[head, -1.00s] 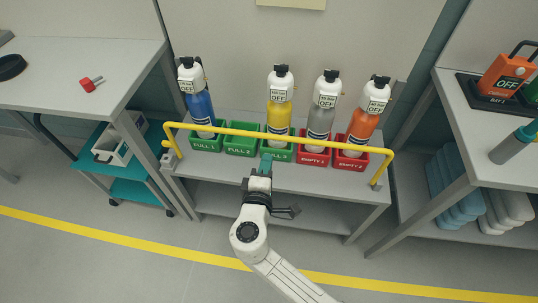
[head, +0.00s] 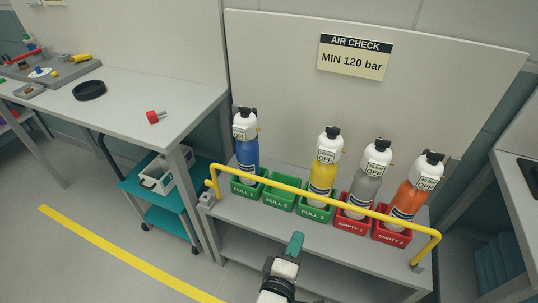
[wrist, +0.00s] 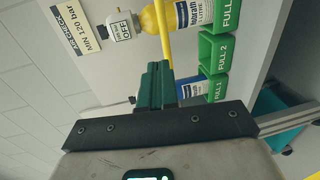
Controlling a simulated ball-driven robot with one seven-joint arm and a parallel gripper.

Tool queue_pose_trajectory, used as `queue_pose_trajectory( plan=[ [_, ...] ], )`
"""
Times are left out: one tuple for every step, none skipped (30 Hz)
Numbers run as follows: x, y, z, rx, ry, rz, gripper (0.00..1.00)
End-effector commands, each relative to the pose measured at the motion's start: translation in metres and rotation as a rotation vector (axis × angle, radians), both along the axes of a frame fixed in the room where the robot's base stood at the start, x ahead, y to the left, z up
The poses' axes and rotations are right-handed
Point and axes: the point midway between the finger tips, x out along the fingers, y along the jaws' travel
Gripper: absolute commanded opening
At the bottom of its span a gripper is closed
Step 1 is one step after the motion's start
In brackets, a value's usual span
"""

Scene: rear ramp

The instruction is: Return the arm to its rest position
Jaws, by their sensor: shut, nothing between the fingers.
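My gripper (head: 294,244) is at the bottom of the head view, just in front of the bottle bench. Its green fingers are together and empty. In the wrist view the closed fingers (wrist: 155,86) show against the wall panel, with the yellow bottle (wrist: 157,18) beyond. My arm runs down out of the bottom of the head view, so most of it is hidden. No rest position is marked in view.
A yellow rail (head: 325,198) runs along the bench front. Blue (head: 248,158), yellow (head: 322,178), grey (head: 367,188) and orange (head: 409,201) bottles stand behind it in green and red bins. A side table (head: 130,101) is left. Floor at lower left (head: 60,265) is clear.

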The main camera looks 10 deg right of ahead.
Motion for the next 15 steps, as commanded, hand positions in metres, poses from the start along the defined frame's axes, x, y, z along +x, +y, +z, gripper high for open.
queue_pose_trajectory(
  plan=[
    [0.000,0.000,0.000,0.000,0.000,0.000,0.00],
    [0.000,0.000,0.000,0.000,0.000,0.000,0.00],
    [0.000,-0.001,0.000,0.003,0.001,-0.002,0.00],
    [-0.001,-0.004,0.000,0.011,0.003,-0.010,0.00],
    [-0.003,-0.008,-0.001,0.022,0.007,-0.023,0.00],
    [-0.006,-0.017,-0.002,0.048,0.016,-0.049,0.00],
    [-0.010,-0.026,-0.003,0.075,0.025,-0.075,0.00],
    [-0.014,-0.037,-0.005,0.109,0.037,-0.108,0.00],
    [-0.023,-0.054,-0.009,0.164,0.056,-0.161,0.00],
    [-0.030,-0.067,-0.012,0.214,0.073,-0.206,0.00],
    [-0.039,-0.081,-0.016,0.267,0.092,-0.252,0.00],
    [-0.053,-0.098,-0.022,0.342,0.119,-0.318,0.00],
    [-0.064,-0.110,-0.027,0.401,0.142,-0.364,0.00],
    [-0.075,-0.121,-0.032,0.459,0.164,-0.411,0.00],
    [-0.091,-0.132,-0.038,0.537,0.194,-0.466,0.00]
  ],
)
